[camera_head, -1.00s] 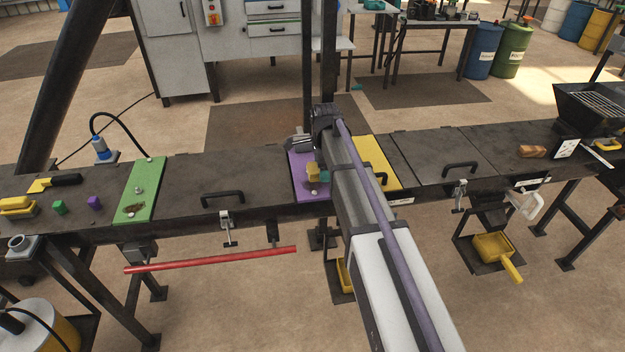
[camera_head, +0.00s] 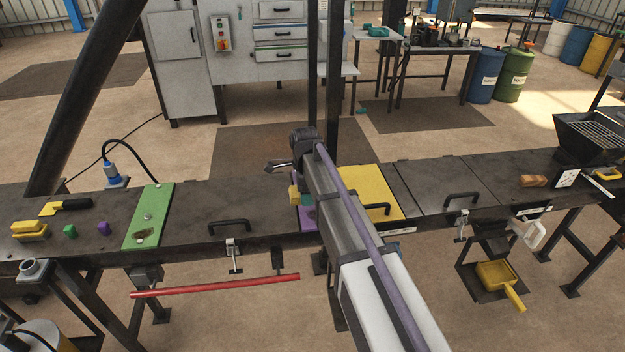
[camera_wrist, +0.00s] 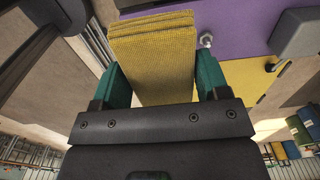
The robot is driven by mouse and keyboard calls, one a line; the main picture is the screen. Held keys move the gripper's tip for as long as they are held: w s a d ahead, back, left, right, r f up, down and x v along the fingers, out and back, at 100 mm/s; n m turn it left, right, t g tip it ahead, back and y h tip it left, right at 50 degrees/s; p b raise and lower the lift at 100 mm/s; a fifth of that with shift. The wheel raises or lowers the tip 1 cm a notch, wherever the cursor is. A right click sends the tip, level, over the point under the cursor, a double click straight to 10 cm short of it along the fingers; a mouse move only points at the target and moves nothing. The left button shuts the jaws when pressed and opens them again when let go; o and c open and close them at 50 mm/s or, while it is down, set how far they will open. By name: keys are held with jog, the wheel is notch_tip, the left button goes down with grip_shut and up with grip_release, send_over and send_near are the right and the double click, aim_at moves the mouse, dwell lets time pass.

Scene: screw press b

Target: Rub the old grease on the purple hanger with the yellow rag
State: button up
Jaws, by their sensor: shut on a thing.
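The yellow rag (camera_wrist: 152,65) is a folded, ribbed block. My gripper (camera_wrist: 155,85) is shut on it between two teal fingers. The rag also shows as a small yellow patch (camera_head: 294,193) at the left edge of the purple hanger (camera_head: 308,216) in the head view. My arm covers most of the hanger there. In the wrist view the purple surface (camera_wrist: 245,35) fills the upper right behind the rag. I cannot tell whether the rag touches it. No old grease shows on the visible purple parts.
A steel bolt (camera_wrist: 206,40) and a grey block (camera_wrist: 296,32) are by the purple surface. A yellow plate (camera_head: 370,192) lies right of my arm. A green plate (camera_head: 149,212) with a brown smear lies left. A black handle (camera_head: 229,226) stands between green and purple.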

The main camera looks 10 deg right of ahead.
aim_at(308, 216)
jog(key=shift+d+f, duration=0.1)
jog(key=shift+d, duration=0.05)
notch_tip(308, 216, down, 7)
jog(key=b, duration=0.7)
jog(key=shift+d+f+b, duration=0.2)
jog(key=shift+d+b, duration=0.05)
jog(key=shift+b, duration=0.05)
jog(key=d, duration=0.6)
jog(key=shift+s+r, duration=0.15)
jog(key=shift+r, duration=0.1)
jog(key=shift+f, duration=0.2)
jog(key=shift+f, duration=0.3)
jog(key=shift+f+b, duration=0.15)
jog(key=shift+b, duration=0.25)
